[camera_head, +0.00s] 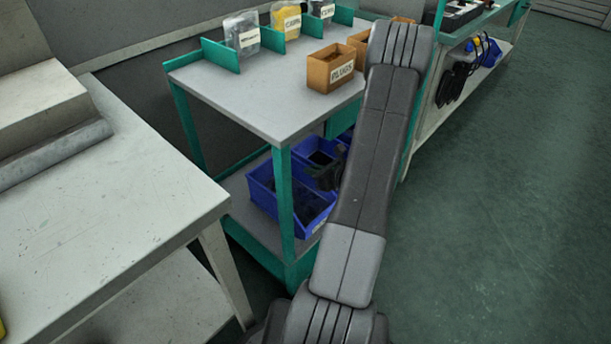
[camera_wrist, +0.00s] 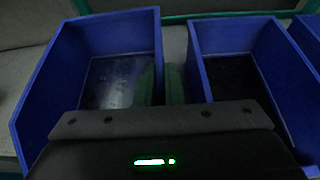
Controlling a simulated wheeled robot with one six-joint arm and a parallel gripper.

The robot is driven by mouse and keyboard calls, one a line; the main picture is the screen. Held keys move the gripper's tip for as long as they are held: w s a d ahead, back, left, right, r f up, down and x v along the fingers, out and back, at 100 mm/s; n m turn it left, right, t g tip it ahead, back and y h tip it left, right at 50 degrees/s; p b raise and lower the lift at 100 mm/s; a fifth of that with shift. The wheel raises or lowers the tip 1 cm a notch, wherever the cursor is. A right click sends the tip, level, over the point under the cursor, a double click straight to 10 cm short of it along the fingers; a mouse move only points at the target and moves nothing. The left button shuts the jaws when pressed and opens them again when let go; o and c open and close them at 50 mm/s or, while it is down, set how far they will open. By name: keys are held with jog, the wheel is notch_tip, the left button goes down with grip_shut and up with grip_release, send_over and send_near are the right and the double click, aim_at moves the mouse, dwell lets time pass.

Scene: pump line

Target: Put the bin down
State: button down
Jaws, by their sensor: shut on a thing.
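A blue bin (camera_wrist: 90,38) fills the left of the wrist view, its dark floor visible and no contents clear. My gripper (camera_wrist: 161,85) is shut on this bin's right wall, one finger inside and one outside. In the head view, a blue bin (camera_head: 262,190) is at the front of the trolley's lower shelf (camera_head: 240,205), and my gripper (camera_head: 325,177) is by its far end, partly hidden by my arm. I cannot tell whether the bin touches the shelf.
A second blue bin (camera_wrist: 232,38) stands close on the right in the wrist view, with part of another (camera_wrist: 308,38) beyond it. A green trolley leg (camera_head: 285,200) and the grey top shelf (camera_head: 250,95) are close to my arm. A pale bench (camera_head: 110,190) stands left. Floor on the right is clear.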

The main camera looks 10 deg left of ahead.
aim_at(306, 165)
jog(key=w+a, duration=0.1)
jog(key=a, duration=0.1)
jog(key=shift+w+a, duration=0.35)
jog(key=shift+w, duration=0.05)
jog(key=shift+f+b, duration=0.85)
jog(key=shift+f, duration=0.85)
jog(key=shift+f, duration=0.15)
jog(key=c, duration=1.5)
grip_release()
jog(key=shift+c, duration=0.2)
jog(key=shift+s+d+r, duration=0.15)
jog(key=shift+d+r, duration=0.15)
jog(key=p+v, duration=0.2)
jog(key=v, duration=0.9)
jog(key=shift+d, duration=0.15)
